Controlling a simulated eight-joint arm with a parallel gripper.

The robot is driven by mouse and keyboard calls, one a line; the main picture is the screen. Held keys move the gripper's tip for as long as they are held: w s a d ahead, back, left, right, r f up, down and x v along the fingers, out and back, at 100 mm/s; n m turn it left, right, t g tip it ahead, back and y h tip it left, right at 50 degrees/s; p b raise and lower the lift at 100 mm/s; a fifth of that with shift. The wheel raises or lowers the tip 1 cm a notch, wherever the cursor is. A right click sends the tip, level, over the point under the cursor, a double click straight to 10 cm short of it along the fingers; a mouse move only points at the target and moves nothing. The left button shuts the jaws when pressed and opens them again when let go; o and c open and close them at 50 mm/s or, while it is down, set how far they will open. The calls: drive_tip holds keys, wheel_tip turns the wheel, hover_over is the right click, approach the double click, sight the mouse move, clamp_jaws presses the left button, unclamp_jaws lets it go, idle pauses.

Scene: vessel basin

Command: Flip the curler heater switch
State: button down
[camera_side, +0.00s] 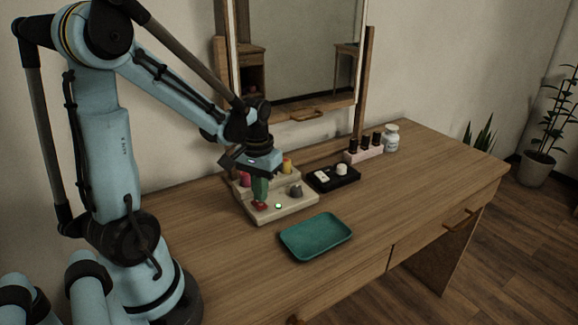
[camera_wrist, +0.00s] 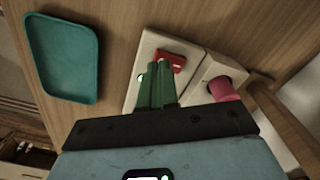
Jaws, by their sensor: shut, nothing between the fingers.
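The curler heater (camera_side: 285,211) is a beige stepped box on the dresser, with pink and yellow curlers on its raised back. Its red switch (camera_side: 260,206) is at the front left; it also shows in the wrist view (camera_wrist: 176,62). A small green light (camera_side: 278,206) glows beside it. A grey knob (camera_side: 296,190) sits to the right. My gripper (camera_side: 260,199) has green fingers, shut and empty, pointing down at the switch. In the wrist view the fingertips (camera_wrist: 160,64) overlap the switch's left part; I cannot tell whether they touch it. Which way the switch is tipped is unclear.
A teal tray (camera_side: 316,237) lies in front of the heater. A black tray (camera_side: 335,183) with small white items is to its right, with dark bottles in a pink holder (camera_side: 362,155) and a white jar (camera_side: 391,138) beyond. A mirror stands behind. The dresser's right side is clear.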

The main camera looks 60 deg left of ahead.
sight(262, 205)
drive_tip(key=shift+f, duration=0.9)
idle(0.4)
drive_tip(key=shift+r, duration=3.5)
drive_tip(key=d+r+m+t, duration=0.1)
drive_tip(key=d+m+t, duration=0.2)
drive_tip(key=d, duration=0.4)
drive_tip(key=d+r+m+t, duration=0.2)
drive_tip(key=d+m+t, duration=0.1)
drive_tip(key=d, duration=0.4)
drive_tip(key=shift+w+d+r+t, duration=0.3)
drive_tip(key=shift+w+t, duration=0.1)
drive_tip(key=shift+t, duration=0.2)
